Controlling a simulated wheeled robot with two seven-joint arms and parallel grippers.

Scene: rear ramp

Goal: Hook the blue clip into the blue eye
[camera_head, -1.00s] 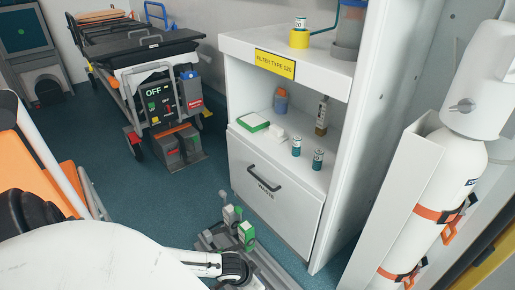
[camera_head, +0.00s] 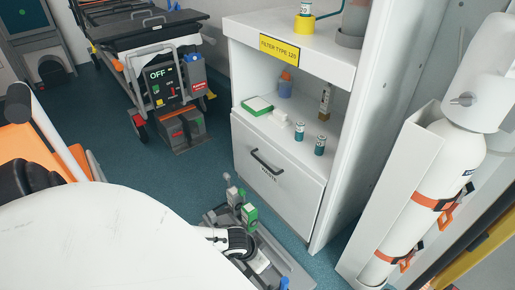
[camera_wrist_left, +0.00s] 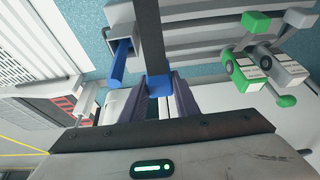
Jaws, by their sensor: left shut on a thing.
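My left gripper (camera_head: 258,262) reaches down to a grey floor rail (camera_head: 296,268) in the head view. In the left wrist view the dark fingers of my left gripper (camera_wrist_left: 160,92) are shut on a small blue clip (camera_wrist_left: 160,84). A dark strap (camera_wrist_left: 152,42) runs up from the clip. A blue bar (camera_wrist_left: 120,66), apparently the blue eye, sticks out of a grey bracket left of the clip, with a gap between them. A blue part (camera_head: 284,283) shows near the gripper in the head view; I cannot tell which one it is. My right gripper is not in view.
Green-and-grey fittings (camera_wrist_left: 254,67) stand on the rail, right of the clip; they also show in the head view (camera_head: 249,214). A white cabinet (camera_head: 278,180) stands behind the rail. A strapped white cylinder (camera_head: 432,190) stands at right. Blue floor (camera_head: 190,190) is clear at left.

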